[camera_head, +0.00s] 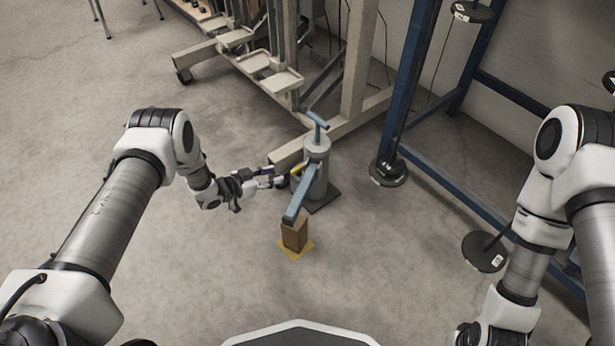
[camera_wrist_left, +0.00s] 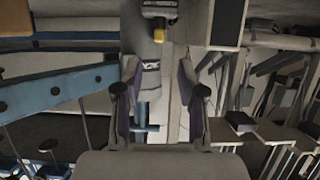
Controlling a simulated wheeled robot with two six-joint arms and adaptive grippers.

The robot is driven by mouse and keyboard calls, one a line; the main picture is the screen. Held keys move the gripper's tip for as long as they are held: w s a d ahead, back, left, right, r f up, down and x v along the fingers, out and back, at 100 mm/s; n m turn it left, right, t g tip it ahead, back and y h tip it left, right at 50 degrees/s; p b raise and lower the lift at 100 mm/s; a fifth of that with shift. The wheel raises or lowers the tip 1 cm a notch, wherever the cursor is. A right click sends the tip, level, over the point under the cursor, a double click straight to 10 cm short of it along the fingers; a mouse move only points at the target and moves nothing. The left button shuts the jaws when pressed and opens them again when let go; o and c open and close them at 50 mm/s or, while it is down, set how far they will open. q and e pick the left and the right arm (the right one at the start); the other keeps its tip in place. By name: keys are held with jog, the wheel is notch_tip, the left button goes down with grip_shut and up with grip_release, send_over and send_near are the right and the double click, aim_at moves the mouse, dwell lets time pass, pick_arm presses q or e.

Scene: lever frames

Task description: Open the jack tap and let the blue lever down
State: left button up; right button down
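The grey jack (camera_head: 316,160) stands upright on a dark base plate, with a blue T-handle (camera_head: 318,122) on top. The blue lever (camera_head: 299,194) slopes from the jack down toward me, its near end above a brown wooden block (camera_head: 294,235). A yellow tap (camera_head: 297,169) shows at the jack's left side. My left gripper (camera_head: 277,177) is just left of it. In the left wrist view, the left gripper's fingers (camera_wrist_left: 158,80) are apart and nothing shows held; the yellow piece (camera_wrist_left: 158,36) shows beyond them. My right arm shows at right, its gripper out of view.
The block stands on a yellow floor patch (camera_head: 288,254). A cream rack (camera_head: 355,75) with trays is behind the jack. A blue frame (camera_head: 405,90) with black round weights (camera_head: 388,172) is at right. Bare floor (camera_head: 225,265) lies at front left.

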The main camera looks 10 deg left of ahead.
aim_at(292, 171)
pick_arm(q)
jog(key=b+x, duration=0.1)
jog(key=x, duration=0.1)
jog(key=b+x, duration=0.2)
jog(key=x, duration=0.1)
jog(key=b+x, duration=0.1)
jog(key=x, duration=0.1)
jog(key=shift+w+d+f, duration=0.1)
jog(key=shift+d+f, duration=0.05)
jog(key=shift+f, duration=0.2)
jog(key=shift+w+d, duration=0.1)
jog(key=shift+w, duration=0.05)
jog(key=shift+r, duration=0.1)
grip_shut()
